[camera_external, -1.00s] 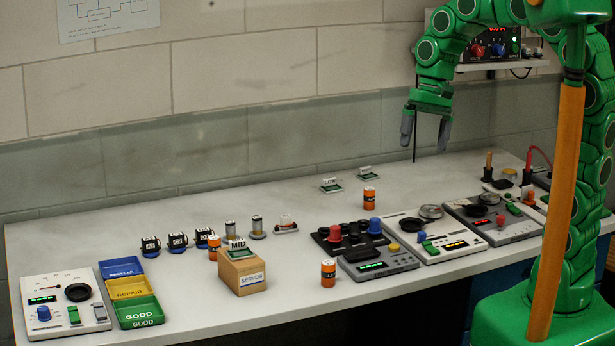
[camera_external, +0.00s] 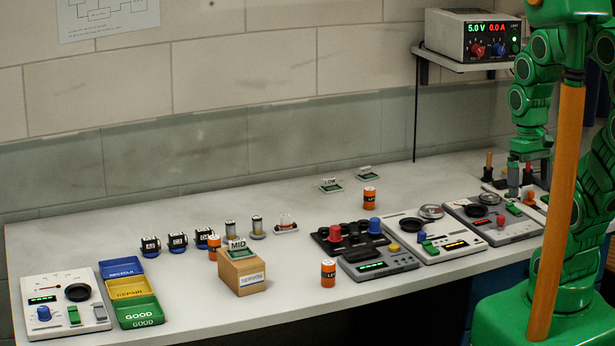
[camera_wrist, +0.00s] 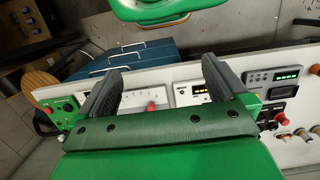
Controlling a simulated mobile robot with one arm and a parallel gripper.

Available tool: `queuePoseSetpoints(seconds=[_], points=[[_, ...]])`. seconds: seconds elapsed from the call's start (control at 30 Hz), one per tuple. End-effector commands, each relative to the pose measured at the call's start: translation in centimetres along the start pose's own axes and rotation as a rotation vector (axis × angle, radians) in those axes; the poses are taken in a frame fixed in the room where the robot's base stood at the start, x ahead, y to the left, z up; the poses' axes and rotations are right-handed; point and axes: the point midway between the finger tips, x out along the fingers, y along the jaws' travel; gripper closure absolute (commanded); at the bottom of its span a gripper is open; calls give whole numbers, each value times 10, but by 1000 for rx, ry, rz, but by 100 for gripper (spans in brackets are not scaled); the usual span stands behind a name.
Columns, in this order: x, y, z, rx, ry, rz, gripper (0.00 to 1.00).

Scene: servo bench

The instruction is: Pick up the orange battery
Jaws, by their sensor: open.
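Three orange batteries stand upright on the bench. One (camera_external: 328,270) is near the front edge, one (camera_external: 369,198) is farther back by the LOW card, and one (camera_external: 213,247) is at the left by the wooden block. The frames do not show which one is meant. My gripper (camera_external: 520,193) is open and empty over the right end of the bench, well right of all three. In the wrist view, the two dark fingers (camera_wrist: 158,82) stand apart above the instrument panels.
Instrument panels (camera_external: 432,237) and a dark knob block (camera_external: 350,237) lie between my gripper and the batteries. The wooden block (camera_external: 242,271) and coloured trays (camera_external: 130,290) are at the left. A power supply (camera_external: 473,38) sits on a shelf above.

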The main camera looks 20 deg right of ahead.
Motion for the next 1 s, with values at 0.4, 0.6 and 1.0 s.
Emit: queuePoseSetpoints(seconds=[0.4,0.6,1.0], points=[[1,1,2,0,-1,2,36],[1,1,1,0,-2,1,36],[7,-50,-30,34,-84,-127,36]])
